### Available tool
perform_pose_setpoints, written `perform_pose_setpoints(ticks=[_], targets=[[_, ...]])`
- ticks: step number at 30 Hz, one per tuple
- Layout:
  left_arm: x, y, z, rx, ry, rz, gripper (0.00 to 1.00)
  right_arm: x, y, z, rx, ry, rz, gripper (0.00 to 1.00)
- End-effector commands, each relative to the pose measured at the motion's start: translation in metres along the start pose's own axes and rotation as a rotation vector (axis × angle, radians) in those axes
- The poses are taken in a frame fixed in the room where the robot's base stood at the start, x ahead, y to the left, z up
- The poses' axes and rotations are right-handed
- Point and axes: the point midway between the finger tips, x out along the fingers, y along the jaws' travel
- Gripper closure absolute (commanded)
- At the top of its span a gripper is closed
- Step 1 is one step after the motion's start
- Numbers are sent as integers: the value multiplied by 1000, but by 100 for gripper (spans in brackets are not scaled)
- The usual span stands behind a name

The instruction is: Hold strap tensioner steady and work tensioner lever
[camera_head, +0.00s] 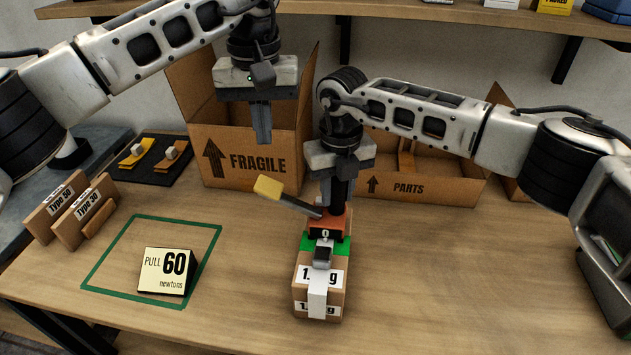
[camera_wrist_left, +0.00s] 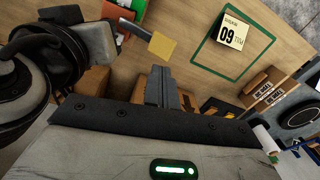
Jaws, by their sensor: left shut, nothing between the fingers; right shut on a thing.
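The strap tensioner (camera_head: 326,228) is an orange-red block with a dark display on top of a small cardboard parcel (camera_head: 302,275). Its lever (camera_head: 286,195) has a yellow tip and sticks out up and to the left; the yellow tip also shows in the left wrist view (camera_wrist_left: 163,45). A white strap (camera_head: 318,295) runs down the parcel's front. My right gripper (camera_head: 340,200) points down and is shut on the tensioner from above; its fingertips are partly hidden. My left gripper (camera_head: 262,125) is shut and empty, raised above and behind the lever, apart from it.
A card reading "PULL 60 newtons" (camera_head: 166,271) stands inside a green outline (camera_head: 100,262) on the left. Type 50 and Type 30 blocks (camera_head: 70,212) stand further left. The FRAGILE box (camera_head: 205,177) and PARTS box (camera_head: 440,188) stand behind. The table's right front is clear.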

Motion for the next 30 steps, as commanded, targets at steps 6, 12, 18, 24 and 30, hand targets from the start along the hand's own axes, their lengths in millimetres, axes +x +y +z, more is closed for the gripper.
perform_pose_setpoints(ticks=[6, 12, 18, 24, 30], targets=[[-3, -2, 0, -375, -16, 29, 100, -1, 0, 0, 0, -1, 0, 100], [-8, -3, 1, -908, -55, 59, 100, -1, 0, 0, 0, -1, 0, 100], [-13, -5, 1, -1446, -113, 73, 100, -1, 0, 0, 1, -2, 0, 100], [-18, -8, 1, -1984, -186, 62, 100, -1, 0, 0, 1, -2, 1, 100], [-23, -11, 1, -2517, -277, 18, 100, -1, 0, 1, 1, -2, 1, 100]])
